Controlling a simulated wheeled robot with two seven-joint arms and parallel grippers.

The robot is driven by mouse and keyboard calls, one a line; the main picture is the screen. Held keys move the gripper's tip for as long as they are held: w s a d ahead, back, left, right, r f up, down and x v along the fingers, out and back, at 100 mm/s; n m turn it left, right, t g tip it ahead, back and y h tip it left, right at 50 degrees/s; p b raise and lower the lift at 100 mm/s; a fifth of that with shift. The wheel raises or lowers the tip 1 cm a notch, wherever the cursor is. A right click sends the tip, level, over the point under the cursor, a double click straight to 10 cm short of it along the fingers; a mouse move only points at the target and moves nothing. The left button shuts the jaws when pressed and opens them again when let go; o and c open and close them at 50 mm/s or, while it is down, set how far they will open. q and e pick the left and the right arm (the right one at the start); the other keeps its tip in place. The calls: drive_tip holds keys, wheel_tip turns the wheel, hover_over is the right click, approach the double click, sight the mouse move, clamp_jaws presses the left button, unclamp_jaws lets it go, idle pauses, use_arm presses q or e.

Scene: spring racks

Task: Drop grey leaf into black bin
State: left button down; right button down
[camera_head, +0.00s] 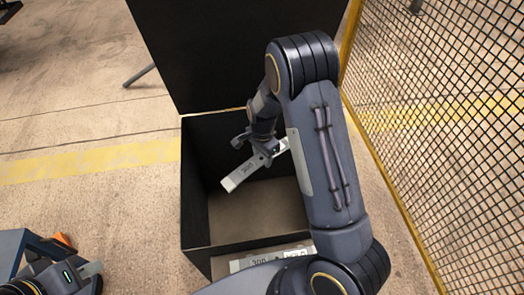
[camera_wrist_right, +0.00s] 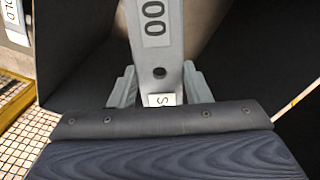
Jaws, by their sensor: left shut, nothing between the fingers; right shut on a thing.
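The grey leaf (camera_head: 242,174) is a flat light-grey bar with dark lettering, held tilted over the open black bin (camera_head: 194,190). My right gripper (camera_head: 264,156) is shut on the leaf, above the bin's opening. In the right wrist view the leaf (camera_wrist_right: 155,45) runs up from between the fingers of the right gripper (camera_wrist_right: 160,88), with a dark hole and a white label near the grip. My left gripper (camera_head: 92,270) is at the lower left, outside the bin, shut and empty.
The bin's tall black lid or back panel (camera_head: 220,50) rises behind it. A yellow-framed mesh fence (camera_head: 450,120) stands to the right. Open floor (camera_head: 100,215) lies to the left, with a yellow stripe.

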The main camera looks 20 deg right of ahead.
wheel_tip(320, 180, down, 18)
drive_tip(key=b, duration=1.1)
drive_tip(key=shift+r+b, duration=0.15)
drive_tip(key=shift+b, duration=0.15)
drive_tip(key=c, duration=0.8)
unclamp_jaws()
drive_tip(key=shift+o, duration=0.6)
wheel_tip(320, 180, up, 8)
